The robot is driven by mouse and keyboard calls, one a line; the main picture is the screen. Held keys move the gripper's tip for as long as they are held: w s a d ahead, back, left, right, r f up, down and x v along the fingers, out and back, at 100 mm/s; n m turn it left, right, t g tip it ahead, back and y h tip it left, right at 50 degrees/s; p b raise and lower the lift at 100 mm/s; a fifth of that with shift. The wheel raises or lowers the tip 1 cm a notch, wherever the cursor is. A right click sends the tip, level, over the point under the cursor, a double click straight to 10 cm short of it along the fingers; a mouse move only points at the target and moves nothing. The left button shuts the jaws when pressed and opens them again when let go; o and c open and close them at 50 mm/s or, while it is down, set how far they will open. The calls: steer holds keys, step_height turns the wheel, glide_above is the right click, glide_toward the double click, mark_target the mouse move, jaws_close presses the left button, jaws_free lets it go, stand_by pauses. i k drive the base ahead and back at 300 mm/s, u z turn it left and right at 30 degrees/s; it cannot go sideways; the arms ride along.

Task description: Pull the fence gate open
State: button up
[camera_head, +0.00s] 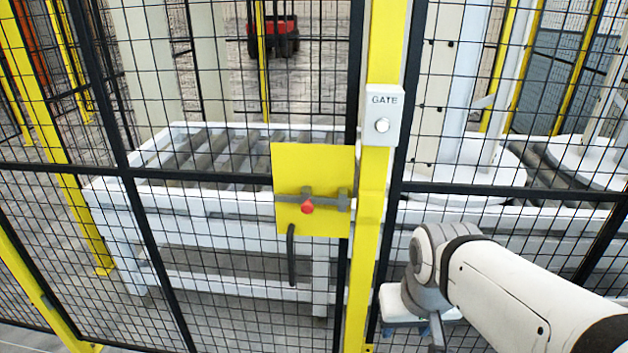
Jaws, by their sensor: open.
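The fence gate (127,173) is a black-framed mesh panel left of a yellow post (371,210). It stands in line with the fence and looks closed. A yellow plate (318,165) on its right side carries a grey bolt (330,201) with a red knob (307,206). The bolt reaches towards the post; I cannot tell whether it is engaged. A dark vertical pull handle (291,256) hangs below. My gripper (432,338) is at the lower right, right of the post and apart from the handle. It is open, largely hidden by my wrist, with nothing visibly held.
A white box marked GATE with a round button (382,125) is on the post. Behind the mesh stand a white roller conveyor (150,190) and a red vehicle (273,33). Fixed mesh fence continues right of the post. The space before the handle looks clear.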

mark_target(307, 171)
steer(key=u, duration=1.35)
steer(key=k, duration=1.15)
steer(key=z, duration=0.6)
steer(key=i, duration=1.25)
steer(key=z, duration=0.3)
